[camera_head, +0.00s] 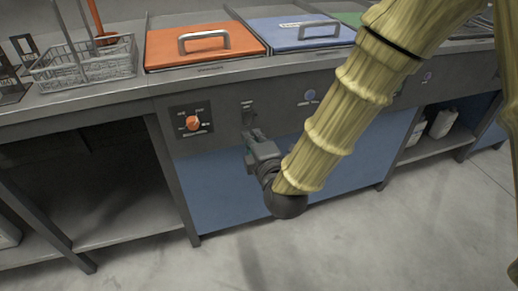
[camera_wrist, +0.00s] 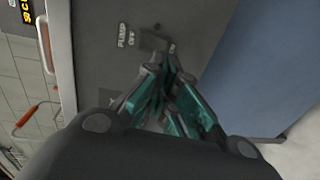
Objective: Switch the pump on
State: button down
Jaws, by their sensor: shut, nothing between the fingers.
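The pump switch (camera_wrist: 153,40) is a small dark block on the grey front panel, beside printed "PUMP" and "OFF" lettering, in the upper middle of the wrist view. In the head view the switch (camera_head: 248,117) sits right of the orange knob, partly hidden by my gripper. My gripper (camera_head: 255,134) is shut and empty, its tips close to the panel just below the switch. In the wrist view my gripper's teal-sided fingers (camera_wrist: 168,68) come together at the switch's edge. I cannot tell whether they touch it, or which way the switch is set.
An orange knob (camera_head: 193,123) is on the panel to the left. An orange lid (camera_head: 203,45) and a blue lid (camera_head: 300,33) with handles lie on top. A wire basket (camera_head: 85,65) stands at the left. The floor in front (camera_head: 330,250) is clear.

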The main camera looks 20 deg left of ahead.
aim_at(243, 121)
jog(key=shift+b+x, duration=0.7)
jog(key=shift+x, duration=2.15)
